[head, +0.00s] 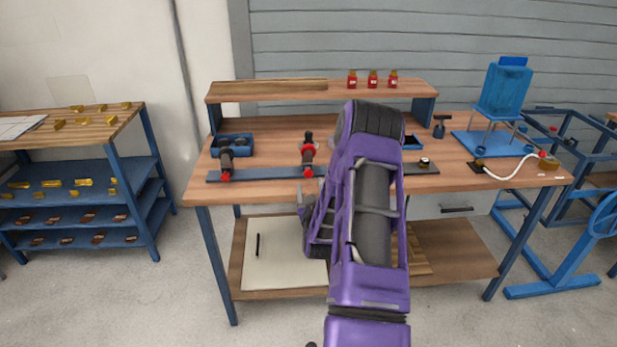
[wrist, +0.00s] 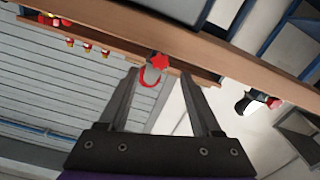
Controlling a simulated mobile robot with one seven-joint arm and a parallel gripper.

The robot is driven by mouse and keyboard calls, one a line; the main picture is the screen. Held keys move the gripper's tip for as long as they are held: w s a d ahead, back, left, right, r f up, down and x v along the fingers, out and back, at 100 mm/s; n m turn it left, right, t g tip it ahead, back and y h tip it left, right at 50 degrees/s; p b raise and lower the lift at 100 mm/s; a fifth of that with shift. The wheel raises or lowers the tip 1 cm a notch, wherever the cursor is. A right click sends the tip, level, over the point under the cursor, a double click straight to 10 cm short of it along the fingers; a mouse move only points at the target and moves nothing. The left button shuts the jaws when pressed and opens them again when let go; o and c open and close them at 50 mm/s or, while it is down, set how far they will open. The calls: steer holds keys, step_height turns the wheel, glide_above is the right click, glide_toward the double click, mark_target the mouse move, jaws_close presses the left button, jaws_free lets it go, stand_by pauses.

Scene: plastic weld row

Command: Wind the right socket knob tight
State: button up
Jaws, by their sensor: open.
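Two upright dark clamps with red knobs stand on the bench's blue strip (head: 260,174). The right one's red knob (head: 308,171) is near the middle of the bench, with a red collar above it; the left one's red knob (head: 225,175) is at the far left end. In the wrist view, the right socket knob (wrist: 159,61) is a red star shape beyond my gripper (wrist: 160,73), between its spread fingertips in the picture, with a red ring beside it. My gripper is open and empty; contact cannot be told. My purple arm hides most of it in the head view.
A blue bin (head: 236,140) sits behind the left clamp. A small dark round part (head: 424,162) lies on the strip right of my arm. Several red jars (head: 373,79) stand on the raised shelf (head: 280,90). A blue tank (head: 505,88) with a white hose stands at right.

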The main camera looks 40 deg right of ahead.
mark_target(308, 174)
steer(key=x, duration=0.6)
steer(key=shift+a, duration=0.1)
steer(key=shift+c, duration=0.2)
jaws_close()
